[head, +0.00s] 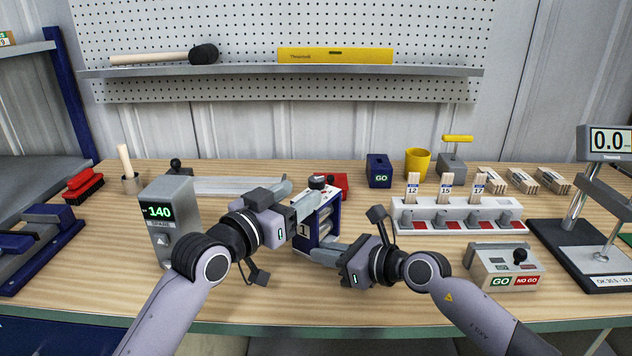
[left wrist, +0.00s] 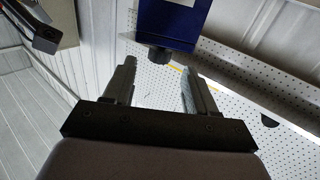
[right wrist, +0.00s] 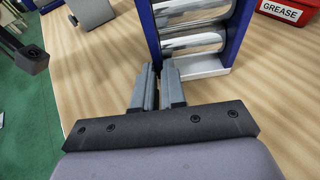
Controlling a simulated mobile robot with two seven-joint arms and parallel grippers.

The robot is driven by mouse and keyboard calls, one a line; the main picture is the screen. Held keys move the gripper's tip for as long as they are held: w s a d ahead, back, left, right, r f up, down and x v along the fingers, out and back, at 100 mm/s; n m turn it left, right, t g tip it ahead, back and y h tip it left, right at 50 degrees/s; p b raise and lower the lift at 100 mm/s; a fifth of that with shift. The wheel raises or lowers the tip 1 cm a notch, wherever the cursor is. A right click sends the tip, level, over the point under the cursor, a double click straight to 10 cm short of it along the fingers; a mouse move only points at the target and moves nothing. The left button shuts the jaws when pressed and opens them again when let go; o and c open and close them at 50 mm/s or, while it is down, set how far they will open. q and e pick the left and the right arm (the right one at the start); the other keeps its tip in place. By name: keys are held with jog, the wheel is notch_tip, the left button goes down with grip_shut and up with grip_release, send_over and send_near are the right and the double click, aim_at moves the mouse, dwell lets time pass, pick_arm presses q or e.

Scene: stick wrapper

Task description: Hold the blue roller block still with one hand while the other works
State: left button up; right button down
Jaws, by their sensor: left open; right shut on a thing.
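The blue roller block (head: 333,200) stands upright on the bench in the head view, with a "1" label on its front and a black knob on top. In the right wrist view, the block (right wrist: 149,30) shows two shiny rollers between blue side walls. My right gripper (head: 318,252) is low at the block's front, shut on the edge of its near blue side wall. My left gripper (head: 298,190) is open by the block's upper left. In the left wrist view, the block's blue body (left wrist: 172,22) and a dark knob lie just beyond the open fingers.
A red grease box (right wrist: 285,10) is behind the block. A white rack (head: 455,215) with numbered sticks and a GO/NO GO box (head: 503,267) stand right. The bench's front strip is mostly clear.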

aim_at(311, 184)
pick_arm(q)
jog(key=shift+x, duration=3.25)
jog(key=shift+r, duration=0.1)
jog(key=c, duration=1)
